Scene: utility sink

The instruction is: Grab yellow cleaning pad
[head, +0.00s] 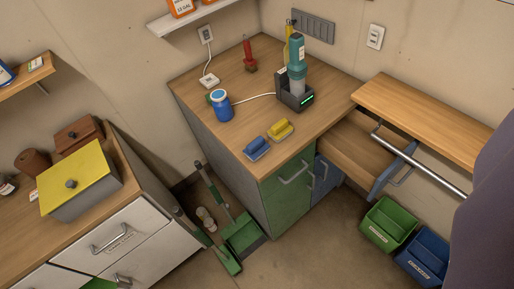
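A small yellow cleaning pad (280,126) with a raised yellow grip and a pale base lies on the wooden counter (232,133), near its front edge. A similar blue pad (257,147) lies just to its left and nearer the front. Nothing covers the yellow pad. My gripper is not in view. A dark shape at the right edge hides part of the scene, and I cannot tell what it is.
Behind the pads stand a blue jar (221,106) and a teal device in a dark dock (295,93). An open drawer (352,151) juts out at right. A dustpan (242,234) and green bin (388,224) are on the floor. Floor before the green cabinet door (286,193) is mostly clear.

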